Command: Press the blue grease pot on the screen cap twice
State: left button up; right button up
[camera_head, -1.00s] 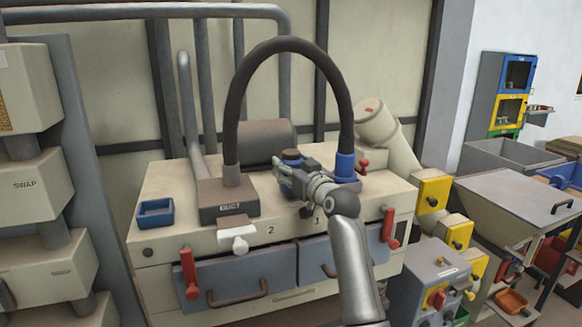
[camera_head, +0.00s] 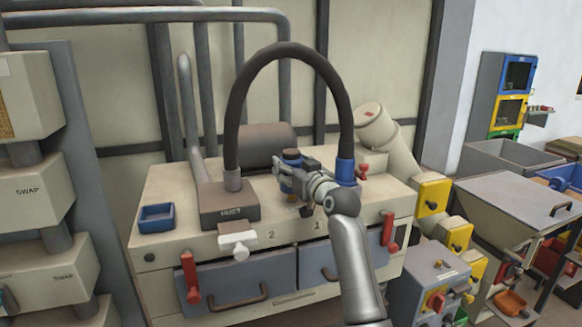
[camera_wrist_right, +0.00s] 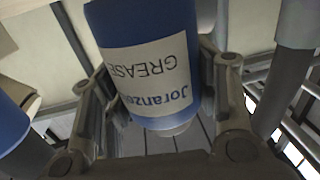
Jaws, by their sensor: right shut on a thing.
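The blue grease pot (camera_head: 291,155) is above the machine's top, between the black duct box and the blue hose collar. In the right wrist view the pot (camera_wrist_right: 150,60) fills the space between my fingers, its white "GREASE" label upside down in the picture. My right gripper (camera_head: 288,178) is shut on the pot; it also shows in the wrist view (camera_wrist_right: 160,110). I cannot make out the screen cap; the gripper and pot may hide it. I cannot tell whether the pot touches anything below. My left gripper is not in view.
A black hose (camera_head: 290,50) arches over the pot from the duct box (camera_head: 230,205) to the blue collar (camera_head: 346,170). A small blue tray (camera_head: 157,218) is at the machine top's left. Red handles (camera_head: 190,277) and drawers (camera_head: 235,280) are along the front.

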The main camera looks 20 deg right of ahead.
aim_at(291, 151)
jog(key=shift+f+b, duration=0.5)
jog(key=shift+f, duration=0.35)
dwell(0.5)
jog(key=shift+r, duration=0.15)
jog(key=shift+r+p, duration=0.8)
notch_tip(291, 151, up, 5)
jog(key=p, duration=0.4)
jog(key=shift+r, duration=0.1)
dwell(0.5)
jog(key=shift+f, duration=0.25)
